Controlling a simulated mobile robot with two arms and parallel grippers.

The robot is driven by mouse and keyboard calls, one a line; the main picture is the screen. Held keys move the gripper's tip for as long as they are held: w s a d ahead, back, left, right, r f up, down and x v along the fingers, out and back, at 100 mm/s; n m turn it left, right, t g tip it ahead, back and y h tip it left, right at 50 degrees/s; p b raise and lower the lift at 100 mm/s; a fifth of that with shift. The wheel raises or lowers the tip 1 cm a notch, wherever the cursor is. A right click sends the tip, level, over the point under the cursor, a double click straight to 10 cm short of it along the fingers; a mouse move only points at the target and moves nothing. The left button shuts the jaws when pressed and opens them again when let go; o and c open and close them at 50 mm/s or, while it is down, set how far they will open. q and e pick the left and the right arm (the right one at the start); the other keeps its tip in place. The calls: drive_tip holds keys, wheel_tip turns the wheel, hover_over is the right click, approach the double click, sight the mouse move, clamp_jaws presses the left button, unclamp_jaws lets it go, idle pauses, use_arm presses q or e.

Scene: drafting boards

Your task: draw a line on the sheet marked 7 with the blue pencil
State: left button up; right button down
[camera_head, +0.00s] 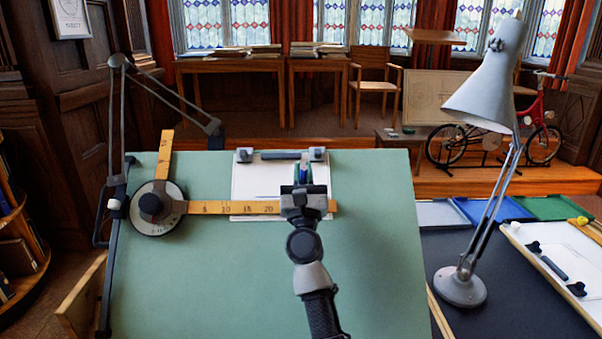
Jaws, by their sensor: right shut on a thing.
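A white sheet (250,178) is held by a dark clip bar at the top of the green drafting board (215,265). I cannot read a number on it. My left gripper is not in view.
A drafting machine with a round dial head (171,213) and yellow rulers (228,208) lies across the board; its horizontal ruler passes by my gripper. A grey lamp (460,287) stands right of the board. Another clipped sheet (575,250) and grey, blue and green trays (490,210) lie farther right.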

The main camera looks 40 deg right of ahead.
drive_tip(key=shift+s+d, duration=0.2)
drive_tip(key=shift+s+d, duration=0.15)
drive_tip(key=shift+d, duration=0.05)
idle(0.4)
drive_tip(key=shift+s+a+r+p, duration=0.65)
drive_tip(key=shift+r+p, duration=0.25)
drive_tip(key=shift+p, duration=0.25)
drive_tip(key=shift+s+a+r+p, duration=0.5)
drive_tip(key=shift+s+r+p, duration=0.3)
drive_tip(key=shift+p, duration=0.3)
drive_tip(key=shift+w, duration=0.1)
